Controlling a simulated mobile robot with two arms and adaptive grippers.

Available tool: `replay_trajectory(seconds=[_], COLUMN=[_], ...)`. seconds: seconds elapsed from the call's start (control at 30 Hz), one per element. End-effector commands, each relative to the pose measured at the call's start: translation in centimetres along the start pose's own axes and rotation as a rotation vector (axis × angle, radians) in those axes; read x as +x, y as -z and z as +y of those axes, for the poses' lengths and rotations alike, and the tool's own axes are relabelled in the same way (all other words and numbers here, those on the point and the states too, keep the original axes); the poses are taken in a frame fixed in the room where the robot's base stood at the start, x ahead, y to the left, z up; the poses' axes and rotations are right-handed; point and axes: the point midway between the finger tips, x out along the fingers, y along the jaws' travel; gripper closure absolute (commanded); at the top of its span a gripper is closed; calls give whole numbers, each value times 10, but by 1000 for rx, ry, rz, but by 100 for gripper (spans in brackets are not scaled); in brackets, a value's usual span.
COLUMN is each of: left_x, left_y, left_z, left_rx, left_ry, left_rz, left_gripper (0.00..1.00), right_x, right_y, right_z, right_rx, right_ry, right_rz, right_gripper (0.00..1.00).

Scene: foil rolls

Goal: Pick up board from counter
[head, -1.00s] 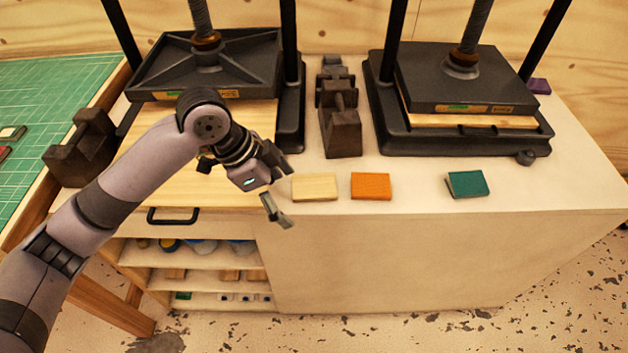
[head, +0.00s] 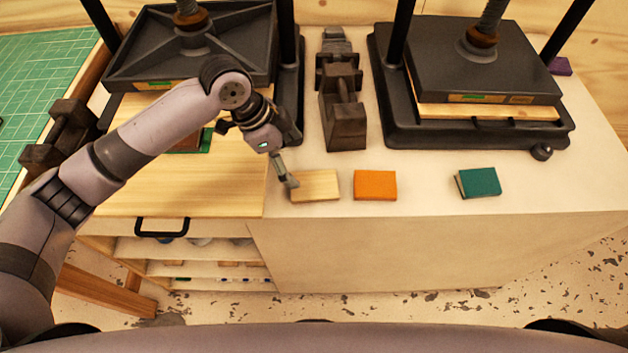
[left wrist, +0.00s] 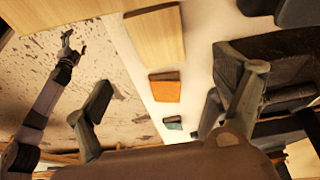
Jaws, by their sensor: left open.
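A small pale wooden board (head: 318,186) lies flat on the counter (head: 400,235) near its front edge, left of an orange block (head: 375,185). My left gripper (head: 289,160) is open and empty at the board's left end; one finger overlaps that end in the head view, and I cannot tell if it touches. In the left wrist view the board (left wrist: 156,38) shows beyond the spread fingers (left wrist: 180,78), with the orange block below it. My right gripper (left wrist: 73,46) shows small at the left of that view, over the floor, with its fingers apart.
A teal book-like block (head: 479,182) lies farther right on the counter. Behind stand two black screw presses (head: 485,60) (head: 200,45) with a dark iron weight (head: 343,110) between them. A green cutting mat (head: 40,80) is at far left.

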Motion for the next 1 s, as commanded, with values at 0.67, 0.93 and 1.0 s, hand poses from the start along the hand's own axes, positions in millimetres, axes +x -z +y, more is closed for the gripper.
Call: replay_trajectory(seconds=[0.67, 0.93, 1.0], left_x=[86, 101, 101], left_y=[1, 0, 0], left_z=[6, 4, 4], left_rx=[-2, 0, 0], left_ry=[-3, 1, 1], left_rz=[0, 1, 1], left_gripper=[12, 12, 12], right_x=[-32, -33, -33], right_y=[24, 14, 14], right_z=[-2, -3, -3], right_rx=[0, 0, 0], right_ry=[3, 5, 5], right_rz=[33, 18, 17], right_gripper=[24, 24, 24])
